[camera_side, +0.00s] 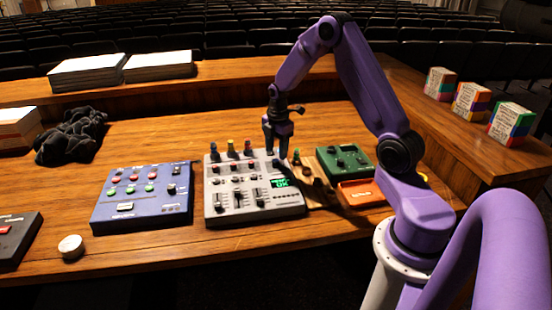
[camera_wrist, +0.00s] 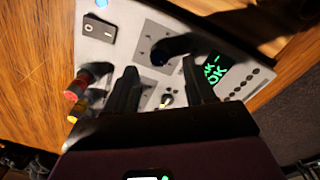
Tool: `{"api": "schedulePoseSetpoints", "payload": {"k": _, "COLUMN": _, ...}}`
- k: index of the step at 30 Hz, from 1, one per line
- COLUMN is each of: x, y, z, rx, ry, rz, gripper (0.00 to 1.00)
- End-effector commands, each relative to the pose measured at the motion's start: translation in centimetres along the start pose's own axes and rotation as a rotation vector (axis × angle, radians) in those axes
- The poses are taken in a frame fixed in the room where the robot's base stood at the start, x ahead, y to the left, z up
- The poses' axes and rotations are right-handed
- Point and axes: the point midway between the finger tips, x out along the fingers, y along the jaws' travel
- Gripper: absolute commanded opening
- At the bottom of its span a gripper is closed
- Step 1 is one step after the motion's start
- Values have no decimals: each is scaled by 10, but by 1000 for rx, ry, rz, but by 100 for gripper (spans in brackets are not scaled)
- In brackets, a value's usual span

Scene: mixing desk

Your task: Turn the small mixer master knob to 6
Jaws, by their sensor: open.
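The small grey mixer (camera_side: 245,205) lies on the desk, with a lit green display (camera_side: 279,184) at its right that reads OK. My gripper (camera_side: 276,152) points down at the mixer's back right corner, open. In the wrist view its two dark fingers (camera_wrist: 163,88) are apart, with a small pale-tipped control (camera_wrist: 166,100) visible between them. In the side view my fingers partly cover that corner.
Coloured plugs (camera_side: 231,147) stand up at the mixer's back edge. A blue box (camera_side: 143,197) sits to the left, a green box (camera_side: 343,161) and an orange box (camera_side: 362,192) to the right. Bare desk shows behind the mixer.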

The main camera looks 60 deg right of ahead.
Motion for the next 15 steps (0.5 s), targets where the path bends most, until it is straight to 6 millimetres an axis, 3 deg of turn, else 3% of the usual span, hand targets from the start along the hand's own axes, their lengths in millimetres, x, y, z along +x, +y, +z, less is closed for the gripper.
{"api": "schedulePoseSetpoints", "payload": {"k": 6, "x": 30, "y": 0, "z": 0, "rx": 0, "ry": 0, "rz": -2, "gripper": 54}}
{"api": "schedulePoseSetpoints", "payload": {"k": 15, "x": 42, "y": 0, "z": 0, "rx": 0, "ry": 0, "rz": 1, "gripper": 54}}
